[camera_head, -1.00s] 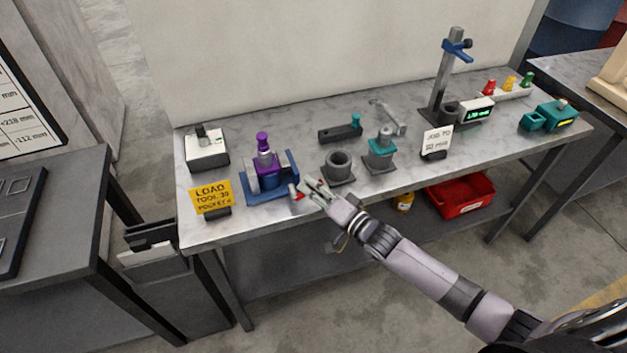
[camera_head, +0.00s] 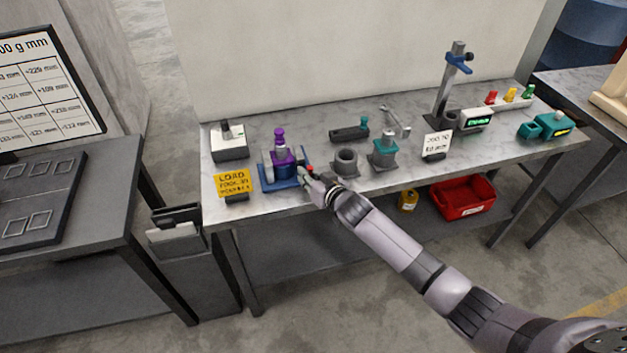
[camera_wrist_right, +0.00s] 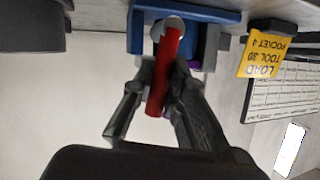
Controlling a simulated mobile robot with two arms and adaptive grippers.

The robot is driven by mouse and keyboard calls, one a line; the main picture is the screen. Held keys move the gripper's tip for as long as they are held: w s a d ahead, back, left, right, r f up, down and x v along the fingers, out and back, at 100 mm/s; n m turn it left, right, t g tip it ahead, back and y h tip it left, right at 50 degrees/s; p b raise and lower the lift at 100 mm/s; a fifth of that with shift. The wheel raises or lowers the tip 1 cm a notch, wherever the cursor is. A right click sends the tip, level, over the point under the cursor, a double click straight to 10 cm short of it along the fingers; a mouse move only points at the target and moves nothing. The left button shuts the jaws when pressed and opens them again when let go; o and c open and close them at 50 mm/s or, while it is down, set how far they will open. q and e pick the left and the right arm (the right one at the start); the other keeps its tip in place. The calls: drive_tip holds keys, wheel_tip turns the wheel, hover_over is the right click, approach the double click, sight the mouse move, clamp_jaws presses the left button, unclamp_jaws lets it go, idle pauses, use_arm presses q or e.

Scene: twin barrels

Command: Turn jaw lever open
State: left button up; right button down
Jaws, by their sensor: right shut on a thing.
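A blue vise (camera_head: 283,183) stands near the front left of the bench and holds a purple tool holder (camera_head: 280,158) upright. Its jaw lever (camera_head: 309,169) has a red grip and sits at the vise's right side. In the right wrist view the red lever (camera_wrist_right: 167,65) runs from a pale round hub on the blue vise body (camera_wrist_right: 200,15) down between my fingers. My right gripper (camera_head: 312,178) is at the lever. In the wrist view my right gripper (camera_wrist_right: 155,98) has its fingers closed on either side of the red grip. My left gripper is out of view.
A yellow sign (camera_head: 236,183) stands left of the vise. A grey ring-shaped holder (camera_head: 346,162) and a teal-topped holder (camera_head: 384,152) stand close on the right. A white box (camera_head: 229,148) is behind left. A red bin (camera_head: 462,197) is below the bench.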

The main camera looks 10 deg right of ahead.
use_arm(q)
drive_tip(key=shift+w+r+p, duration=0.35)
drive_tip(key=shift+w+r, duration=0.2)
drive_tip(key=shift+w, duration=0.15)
use_arm(e)
drive_tip(key=shift+a+n+h, duration=0.4)
drive_tip(key=shift+n+h, duration=0.1)
drive_tip(key=shift+n, duration=0.2)
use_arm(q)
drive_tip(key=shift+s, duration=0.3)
use_arm(e)
drive_tip(key=c, duration=1.8)
unclamp_jaws()
drive_tip(key=shift+c, duration=0.2)
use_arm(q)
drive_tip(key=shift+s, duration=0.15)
use_arm(e)
drive_tip(key=shift+s, duration=0.1)
drive_tip(key=v, duration=1.2)
